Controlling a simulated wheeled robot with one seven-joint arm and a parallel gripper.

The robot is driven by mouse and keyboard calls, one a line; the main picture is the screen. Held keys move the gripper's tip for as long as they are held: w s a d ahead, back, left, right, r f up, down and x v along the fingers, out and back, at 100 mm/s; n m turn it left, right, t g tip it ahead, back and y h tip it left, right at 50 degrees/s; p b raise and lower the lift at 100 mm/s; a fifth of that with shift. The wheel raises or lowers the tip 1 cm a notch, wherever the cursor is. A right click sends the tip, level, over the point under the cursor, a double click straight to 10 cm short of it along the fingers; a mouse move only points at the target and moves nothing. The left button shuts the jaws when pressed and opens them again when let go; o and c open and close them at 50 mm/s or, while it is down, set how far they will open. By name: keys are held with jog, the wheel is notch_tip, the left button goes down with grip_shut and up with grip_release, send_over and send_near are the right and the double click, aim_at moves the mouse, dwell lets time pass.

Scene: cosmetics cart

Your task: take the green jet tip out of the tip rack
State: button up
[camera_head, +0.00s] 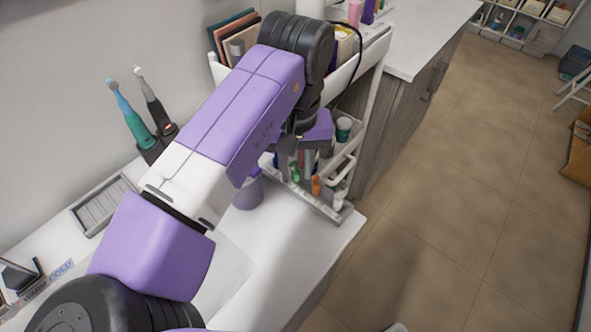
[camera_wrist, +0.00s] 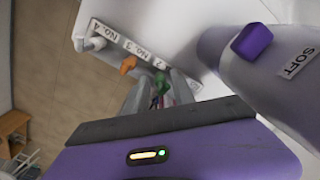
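The tip rack (camera_head: 322,208) is a pale strip at the edge of the white counter. It also shows in the wrist view (camera_wrist: 150,54), with number labels along it. The green jet tip (camera_head: 295,173) stands in the rack, with an orange tip (camera_head: 315,186) and a white tip (camera_head: 338,200) beside it. My gripper (camera_head: 296,158) is over the green tip's end of the rack. In the wrist view my gripper (camera_wrist: 160,88) has its fingers apart, with the green tip (camera_wrist: 162,82) showing between them near the fingertips. I cannot tell whether either finger touches it.
A white cart (camera_head: 350,150) with a green-lidded jar (camera_head: 343,130) is behind. Two electric toothbrushes (camera_head: 130,112) stand at left.

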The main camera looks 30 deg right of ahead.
grip_shut()
jog(key=shift+r, duration=0.15)
